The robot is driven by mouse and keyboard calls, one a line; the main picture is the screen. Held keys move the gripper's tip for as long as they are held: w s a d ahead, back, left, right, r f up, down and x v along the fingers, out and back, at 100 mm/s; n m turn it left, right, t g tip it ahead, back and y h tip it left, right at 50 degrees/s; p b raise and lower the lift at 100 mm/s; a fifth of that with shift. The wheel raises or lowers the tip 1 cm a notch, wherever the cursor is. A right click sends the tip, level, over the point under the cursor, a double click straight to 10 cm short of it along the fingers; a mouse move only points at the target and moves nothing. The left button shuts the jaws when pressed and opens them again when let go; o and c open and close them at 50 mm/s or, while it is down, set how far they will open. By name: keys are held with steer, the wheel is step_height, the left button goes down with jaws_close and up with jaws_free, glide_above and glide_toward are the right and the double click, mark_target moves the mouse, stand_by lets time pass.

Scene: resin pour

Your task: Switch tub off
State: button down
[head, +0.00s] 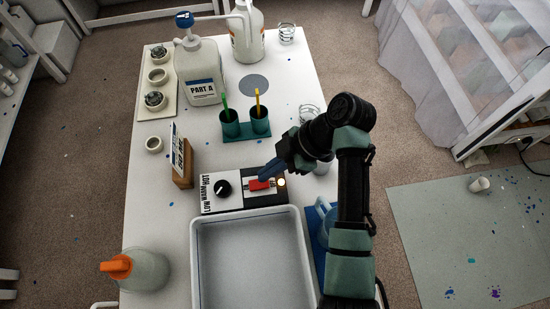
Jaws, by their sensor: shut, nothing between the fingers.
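The tub (205,262) is a white rectangular basin at the front of the white table. Its control box (238,201) stands along the tub's back edge. The box has a black dial (222,188) by the words LOW, WARM and HOT, and a red switch (259,185) at its right. A small light (281,182) glows at the box's right end. My gripper (264,178) is shut and empty, with its fingertips at the red switch. The fingers partly cover the switch; I cannot tell whether they touch it or which way it is set.
Behind the box are a teal holder (247,138) with two cups, a PART A jug (201,75) and a wooden sign block (182,160). An orange-capped bottle (140,270) stands front left. A blue pitcher (324,222) is close beside my arm at right.

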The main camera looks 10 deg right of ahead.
steer(key=shift+d+f, duration=0.15)
steer(key=shift+f, duration=0.85)
steer(key=shift+f+b, duration=0.4)
steer(key=shift+f, duration=0.05)
steer(key=shift+d+r, duration=0.1)
steer(key=shift+d, duration=0.1)
steer(key=shift+r+p, duration=0.75)
steer(key=shift+r, duration=0.1)
